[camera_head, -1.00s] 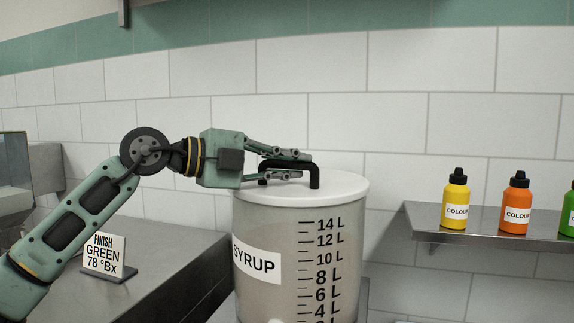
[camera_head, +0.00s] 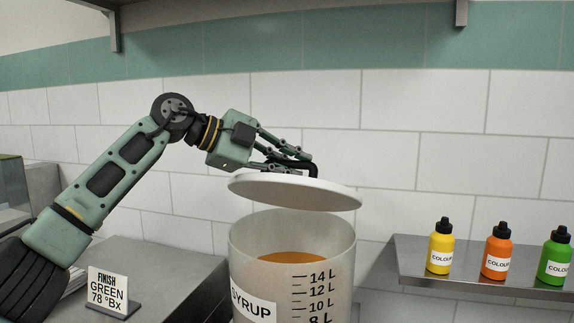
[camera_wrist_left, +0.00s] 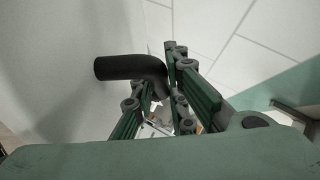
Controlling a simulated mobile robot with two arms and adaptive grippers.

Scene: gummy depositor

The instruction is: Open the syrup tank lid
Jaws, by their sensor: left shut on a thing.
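The syrup tank (camera_head: 290,240) is a translucent cylinder with a litre scale and a SYRUP label. Its mouth is uncovered at the front, and orange syrup (camera_head: 292,258) shows inside. The white round lid (camera_head: 295,191) hangs above the tank, slightly tilted with its right side lower, apart from the rim. My left gripper (camera_head: 290,161) is shut on the black lid handle, which also shows in the left wrist view (camera_wrist_left: 130,68). The fingers hide part of the handle. My right gripper is in neither view.
A steel shelf (camera_head: 470,279) at the right bears yellow (camera_head: 441,247), orange (camera_head: 497,252) and green (camera_head: 554,257) colour bottles. A sign (camera_head: 107,292) reading FINISH GREEN 78 °Bx stands on the left counter (camera_head: 165,275). A bracketed shelf hangs above; the tiled wall is behind.

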